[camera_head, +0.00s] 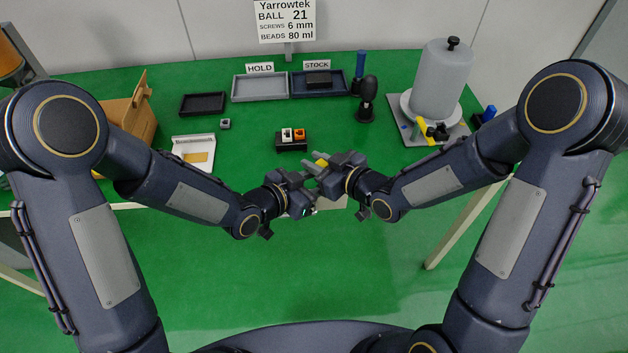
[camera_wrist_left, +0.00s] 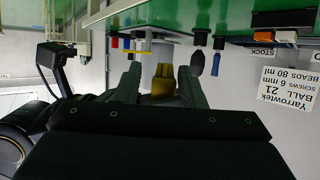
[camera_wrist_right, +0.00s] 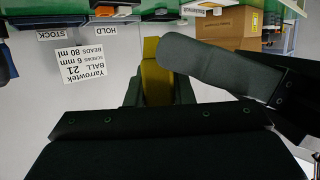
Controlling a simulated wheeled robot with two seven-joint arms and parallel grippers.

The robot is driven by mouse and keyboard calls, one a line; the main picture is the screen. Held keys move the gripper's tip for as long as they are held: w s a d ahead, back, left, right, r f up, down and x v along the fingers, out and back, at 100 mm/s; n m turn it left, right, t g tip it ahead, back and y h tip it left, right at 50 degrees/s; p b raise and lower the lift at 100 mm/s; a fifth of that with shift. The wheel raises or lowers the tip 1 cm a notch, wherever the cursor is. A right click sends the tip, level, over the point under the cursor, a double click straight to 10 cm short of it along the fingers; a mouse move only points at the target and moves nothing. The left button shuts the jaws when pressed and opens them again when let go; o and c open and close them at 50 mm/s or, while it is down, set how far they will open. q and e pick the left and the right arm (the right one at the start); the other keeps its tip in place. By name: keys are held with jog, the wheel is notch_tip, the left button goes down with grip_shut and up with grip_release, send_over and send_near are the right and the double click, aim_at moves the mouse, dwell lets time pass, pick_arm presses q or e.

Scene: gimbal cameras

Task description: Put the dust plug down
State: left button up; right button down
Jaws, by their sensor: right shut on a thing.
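A yellow piece, which I take to be the dust plug (camera_head: 321,159), is at my two grippers, which meet in front of the table. My right gripper (camera_head: 325,170) is shut on it; in the right wrist view the yellow piece (camera_wrist_right: 152,75) stands between its fingers. My left gripper (camera_head: 311,184) is close against the right one, with its fingers apart. In the left wrist view the yellow piece (camera_wrist_left: 163,82) shows between these fingers, with a gap on one side. A left finger (camera_wrist_right: 212,68) crosses the right wrist view beside the piece. Contact there is unclear.
A black block (camera_head: 291,147) with a white and an orange part stands on the green table. Behind are the HOLD tray (camera_head: 259,96), the STOCK tray (camera_head: 338,91) and a black tray (camera_head: 202,113). A grey cylinder machine (camera_head: 441,85) stands right, a cardboard box (camera_head: 127,117) left.

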pick_arm(q)
jog(key=c, duration=0.7)
jog(key=shift+c, duration=0.3)
pick_arm(e)
jog(key=c, duration=1.2)
grip_release()
jog(key=shift+o, duration=0.2)
